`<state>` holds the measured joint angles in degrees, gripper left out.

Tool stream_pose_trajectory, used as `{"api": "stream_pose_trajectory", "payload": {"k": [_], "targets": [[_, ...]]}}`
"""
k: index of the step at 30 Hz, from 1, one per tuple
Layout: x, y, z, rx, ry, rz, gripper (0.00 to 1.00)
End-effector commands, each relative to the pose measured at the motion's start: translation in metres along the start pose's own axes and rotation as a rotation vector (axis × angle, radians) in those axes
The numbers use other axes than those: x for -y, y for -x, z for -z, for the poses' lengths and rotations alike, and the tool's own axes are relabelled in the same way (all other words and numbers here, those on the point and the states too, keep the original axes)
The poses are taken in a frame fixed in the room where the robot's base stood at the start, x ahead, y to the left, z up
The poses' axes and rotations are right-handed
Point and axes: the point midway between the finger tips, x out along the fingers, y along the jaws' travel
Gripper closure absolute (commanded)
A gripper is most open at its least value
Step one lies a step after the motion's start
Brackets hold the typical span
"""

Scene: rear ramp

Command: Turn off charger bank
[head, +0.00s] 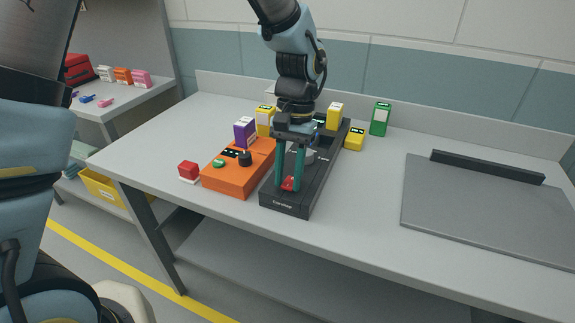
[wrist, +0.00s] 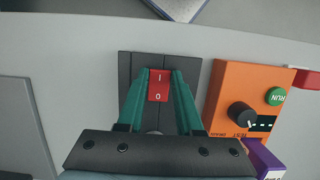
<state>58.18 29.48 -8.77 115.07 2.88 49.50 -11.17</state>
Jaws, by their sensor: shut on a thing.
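The charger bank (head: 290,205) is a long dark box on the grey bench, with small pale lettering on its near end. Its red rocker switch (head: 288,184) is near that end. In the wrist view the switch (wrist: 159,85) shows "I" at the top and "0" below. My gripper (head: 289,187) points down over the bank, with its two teal fingers on either side of the switch. In the wrist view my gripper (wrist: 160,78) is shut on the red switch. Which way the rocker is tilted I cannot tell.
An orange box (head: 228,180) with a black knob and green button stands left of the bank. A purple carton (head: 244,132), yellow cartons, a green carton (head: 380,119) and a red-and-white block (head: 188,171) are nearby.

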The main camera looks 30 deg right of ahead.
Motion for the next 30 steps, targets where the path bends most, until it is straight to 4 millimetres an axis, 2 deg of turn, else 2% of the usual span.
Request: {"api": "stream_pose_trajectory", "payload": {"k": [11, 12, 18, 20, 27, 30], "targets": [[0.0002, 0.0005, 0.0016, 0.016, 0.000, -0.001, 1.00], [0.0002, 0.0005, 0.0016, 0.015, 0.000, -0.001, 0.63], [0.0001, 0.0004, 0.0013, 0.016, 0.000, -0.001, 0.40], [0.0001, 0.0004, 0.0012, 0.016, 0.000, -0.001, 0.35], [0.0000, 0.0010, 0.0011, 0.016, 0.000, -0.001, 0.35], [0.0000, 0.0070, 0.0020, 0.014, 0.000, -0.001, 0.35]]}}
